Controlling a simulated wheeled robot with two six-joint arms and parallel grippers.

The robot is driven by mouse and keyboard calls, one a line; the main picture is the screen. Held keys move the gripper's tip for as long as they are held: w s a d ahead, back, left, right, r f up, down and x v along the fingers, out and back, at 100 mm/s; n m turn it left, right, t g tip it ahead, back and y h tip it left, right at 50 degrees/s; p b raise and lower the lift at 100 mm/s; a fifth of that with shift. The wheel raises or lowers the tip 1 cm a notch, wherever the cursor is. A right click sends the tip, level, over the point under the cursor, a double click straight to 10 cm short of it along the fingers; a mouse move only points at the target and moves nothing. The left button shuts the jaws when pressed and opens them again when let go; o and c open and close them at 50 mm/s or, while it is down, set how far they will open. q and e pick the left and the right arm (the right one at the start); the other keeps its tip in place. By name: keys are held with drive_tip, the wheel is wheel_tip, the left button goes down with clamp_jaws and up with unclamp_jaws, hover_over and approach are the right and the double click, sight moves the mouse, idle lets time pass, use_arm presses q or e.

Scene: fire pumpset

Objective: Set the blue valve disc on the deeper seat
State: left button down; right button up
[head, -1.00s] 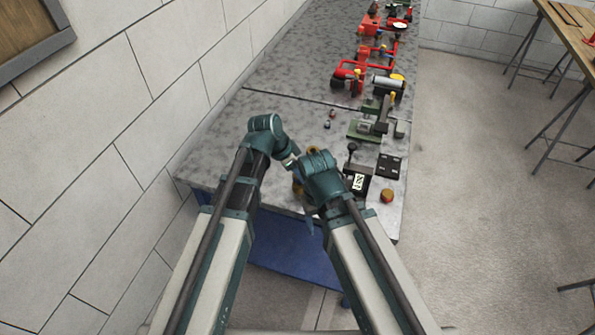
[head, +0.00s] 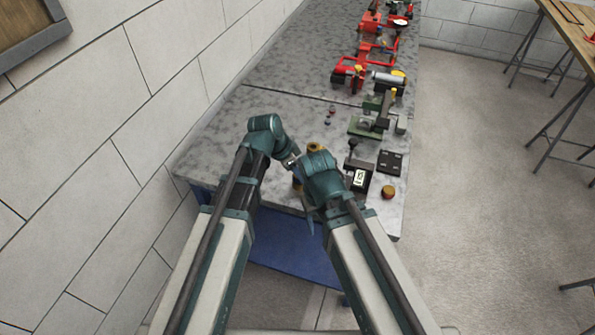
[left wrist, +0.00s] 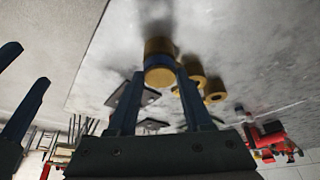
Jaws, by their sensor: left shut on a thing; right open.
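In the left wrist view, my left gripper (left wrist: 158,84) is shut on the blue valve disc (left wrist: 158,61), a thin blue band between the fingertips. A brass cylinder (left wrist: 159,46) lines up with it; I cannot tell whether they touch. Two brass rings (left wrist: 193,68) (left wrist: 215,90) with dark centres stand beside it. In the head view, my left gripper (head: 295,164) is over the near part of the bench, by a brass piece (head: 315,147). My right gripper (head: 312,213) is open close by, largely hidden by its own wrist. I cannot tell which seat is deeper.
The grey bench (head: 290,75) runs away from me along the wall. A black device with a white label (head: 359,177), a black plate (head: 390,162) and a round brass piece (head: 388,192) lie to the right. Farther back are a green fixture (head: 368,127) and red pump parts (head: 352,75).

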use_arm(q)
drive_tip(key=shift+f+b, duration=0.3)
drive_tip(key=shift+b, duration=0.05)
idle(0.3)
idle(0.7)
drive_tip(key=shift+c, duration=1.2)
unclamp_jaws()
drive_tip(key=p+v, duration=1.2)
drive_tip(key=v, duration=0.1)
drive_tip(key=shift+r+p, duration=0.4)
drive_tip(key=shift+s+a, duration=0.1)
drive_tip(key=shift+s, duration=0.05)
